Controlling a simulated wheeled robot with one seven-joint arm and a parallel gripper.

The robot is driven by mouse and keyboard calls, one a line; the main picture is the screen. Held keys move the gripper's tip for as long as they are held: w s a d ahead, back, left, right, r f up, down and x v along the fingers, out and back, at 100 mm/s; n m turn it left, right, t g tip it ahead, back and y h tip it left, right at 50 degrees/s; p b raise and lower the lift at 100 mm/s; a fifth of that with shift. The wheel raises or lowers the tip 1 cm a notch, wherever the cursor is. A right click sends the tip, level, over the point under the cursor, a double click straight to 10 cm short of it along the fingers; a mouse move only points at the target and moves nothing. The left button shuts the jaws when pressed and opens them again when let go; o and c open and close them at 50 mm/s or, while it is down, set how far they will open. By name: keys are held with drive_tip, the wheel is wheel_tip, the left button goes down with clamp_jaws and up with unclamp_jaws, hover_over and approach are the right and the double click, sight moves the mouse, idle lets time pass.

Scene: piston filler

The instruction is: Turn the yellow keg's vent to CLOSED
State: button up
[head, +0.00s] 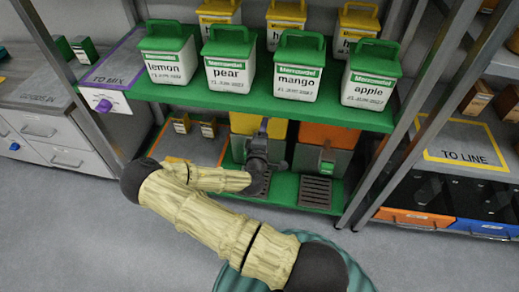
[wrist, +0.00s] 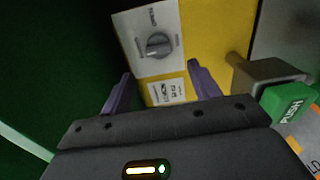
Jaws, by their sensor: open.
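The yellow keg (head: 245,123) stands on the lower green shelf in the head view, partly hidden by my arm. In the wrist view its yellow front (wrist: 205,45) carries a pale plate with a grey vent knob (wrist: 158,45). The word OPEN is near the plate's upper edge; I cannot read a CLOSED mark. The knob's bar lies roughly across the picture; its pointing end is unclear. My gripper (wrist: 161,84) is open and empty, its two purple fingers spread below the knob in the picture, apart from it. In the head view the fingertips are hard to make out.
A green PUSH part (wrist: 291,104) on a metal tap is close right of my gripper. An orange keg (head: 330,134) stands right of the yellow one. Drip grates (head: 316,192) lie in front. Labelled tubs (head: 230,75) fill the green shelf above; a shelf post (head: 408,110) is at right.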

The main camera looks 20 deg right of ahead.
drive_tip(key=p+v, duration=0.1)
drive_tip(key=v, duration=0.8)
